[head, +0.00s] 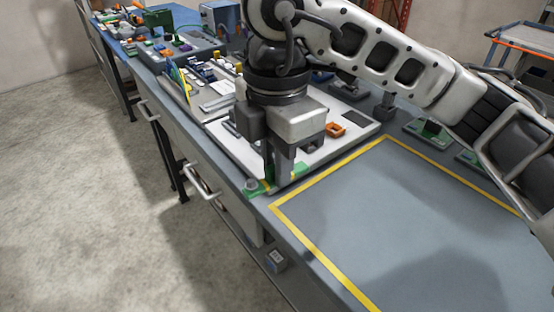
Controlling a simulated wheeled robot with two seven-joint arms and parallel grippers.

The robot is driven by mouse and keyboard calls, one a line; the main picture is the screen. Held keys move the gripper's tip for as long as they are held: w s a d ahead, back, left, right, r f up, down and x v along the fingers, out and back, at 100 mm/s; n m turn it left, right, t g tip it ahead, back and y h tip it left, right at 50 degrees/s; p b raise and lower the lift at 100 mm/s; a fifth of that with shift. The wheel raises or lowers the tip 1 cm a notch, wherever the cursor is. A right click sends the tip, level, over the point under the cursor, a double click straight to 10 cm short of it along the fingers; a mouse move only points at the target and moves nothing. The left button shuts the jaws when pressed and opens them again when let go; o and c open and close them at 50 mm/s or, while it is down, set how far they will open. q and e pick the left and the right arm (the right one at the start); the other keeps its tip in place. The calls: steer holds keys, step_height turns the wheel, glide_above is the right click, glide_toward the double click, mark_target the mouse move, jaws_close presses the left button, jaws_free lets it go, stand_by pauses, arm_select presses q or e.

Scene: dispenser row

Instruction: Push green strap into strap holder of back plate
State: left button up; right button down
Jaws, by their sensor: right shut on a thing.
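My right gripper (279,182) points straight down at the near corner of a white plate (217,143), probably the back plate. Its fingers are shut on a green piece, which I take for the green strap (257,188). Green shows on both sides of the fingers, low by the table edge. The fingers hide its middle part. A small grey round part (251,184) sits at its left end. I cannot tell which part is the strap holder or whether the strap touches it. My left gripper is not in view.
An orange square part (335,129) and a dark flat square (355,118) lie on the plate. A yellow-taped area (400,220) on the table at right is empty. Green dispenser-like parts (430,130) stand behind it. Several cluttered trays fill the table's far left.

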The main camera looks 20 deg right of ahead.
steer(key=shift+r+p, duration=0.4)
steer(key=shift+r, duration=0.25)
stand_by(0.4)
steer(key=shift+r+p, duration=1.15)
steer(key=shift+r, duration=0.35)
steer(key=shift+f, duration=0.1)
